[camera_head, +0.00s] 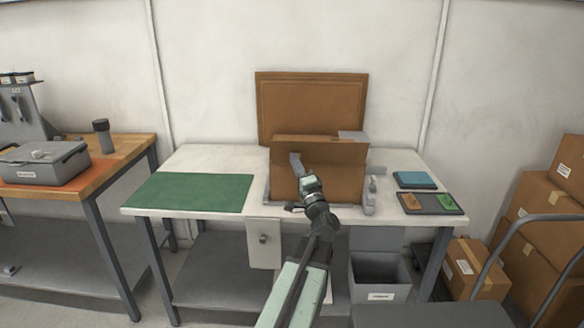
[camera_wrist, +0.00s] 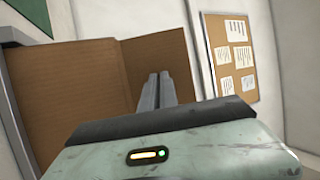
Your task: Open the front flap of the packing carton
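The packing carton (camera_head: 340,180) stands on the white-topped table, its brown front panel facing me. A large brown panel (camera_head: 312,105) stands upright behind it. I cannot clearly tell the front flap apart from the front panel. My gripper (camera_head: 295,158) is in front of the carton's left part, near its upper edge, and covers some of it. In the wrist view, the two grey fingers (camera_wrist: 153,92) lie close together with nothing visible between them, before brown cardboard (camera_wrist: 95,75). Whether they touch the cardboard is unclear.
A green mat (camera_head: 190,192) lies left of the carton. A blue pad (camera_head: 414,180) and a dark tray (camera_head: 446,207) with small coloured items lie to the right. A grey bin (camera_head: 380,275) stands below. A cart handle (camera_head: 500,255) and stacked boxes (camera_head: 540,200) are at right.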

